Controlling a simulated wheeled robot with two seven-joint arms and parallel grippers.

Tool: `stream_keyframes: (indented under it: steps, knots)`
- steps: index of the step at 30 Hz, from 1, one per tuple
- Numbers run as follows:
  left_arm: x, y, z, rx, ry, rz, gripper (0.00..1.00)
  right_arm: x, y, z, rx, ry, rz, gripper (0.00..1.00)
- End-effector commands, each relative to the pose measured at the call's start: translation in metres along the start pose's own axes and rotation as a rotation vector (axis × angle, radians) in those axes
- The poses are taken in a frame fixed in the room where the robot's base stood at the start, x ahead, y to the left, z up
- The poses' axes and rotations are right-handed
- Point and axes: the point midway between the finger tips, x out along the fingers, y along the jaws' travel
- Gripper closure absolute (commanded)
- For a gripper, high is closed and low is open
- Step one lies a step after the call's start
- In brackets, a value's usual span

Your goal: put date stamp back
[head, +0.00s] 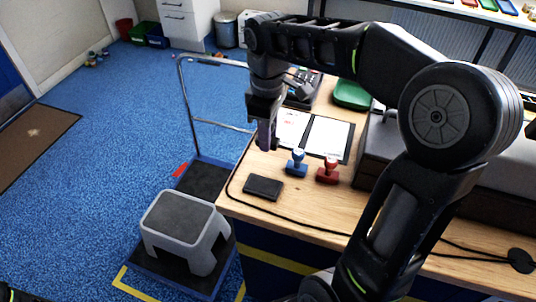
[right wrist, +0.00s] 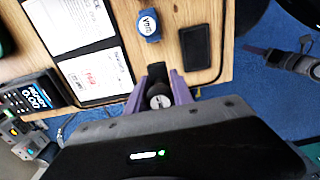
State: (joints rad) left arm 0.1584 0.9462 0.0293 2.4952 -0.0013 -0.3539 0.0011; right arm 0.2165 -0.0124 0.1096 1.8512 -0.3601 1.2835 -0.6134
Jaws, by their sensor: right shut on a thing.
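My right gripper (head: 266,138) hangs above the desk's left edge, near the open folder. In the right wrist view its purple fingers (right wrist: 159,88) are shut on a dark thing with a round, pale-topped knob, taken to be the date stamp (right wrist: 160,101). In the head view the fingers mostly hide it. A blue stamp (head: 297,164) and a red stamp (head: 328,171) stand upright on the desk. The blue stamp also shows in the right wrist view (right wrist: 149,24). A flat black pad (head: 263,187) lies in front of them. My left gripper is not in view.
The open folder with papers (head: 327,138) lies behind the stamps. A payment terminal (right wrist: 28,98) and a green tray (head: 352,94) are farther back. A cable (head: 300,224) runs along the desk's front. A trolley carrying a grey step stool (head: 182,222) stands left of the desk.

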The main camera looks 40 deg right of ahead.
Motion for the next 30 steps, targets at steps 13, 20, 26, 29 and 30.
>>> stream_keyframes:
  steps: [13, 20, 26, 29, 30]
  knots:
    - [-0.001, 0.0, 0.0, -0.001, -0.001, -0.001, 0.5, 0.025, 0.001, 0.0, 0.0, 0.0, 0.001, 0.98]
    - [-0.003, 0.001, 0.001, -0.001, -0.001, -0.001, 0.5, 0.047, 0.0, 0.001, 0.0, -0.003, -0.002, 0.98]
    - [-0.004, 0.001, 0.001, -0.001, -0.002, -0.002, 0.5, 0.063, 0.0, 0.0, 0.001, 0.001, 0.0, 0.98]
    - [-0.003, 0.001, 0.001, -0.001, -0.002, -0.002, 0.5, 0.063, 0.0, 0.0, 0.001, 0.001, 0.001, 0.98]
    - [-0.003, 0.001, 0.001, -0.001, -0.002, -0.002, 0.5, 0.062, 0.0, 0.0, 0.0, 0.001, 0.001, 0.98]
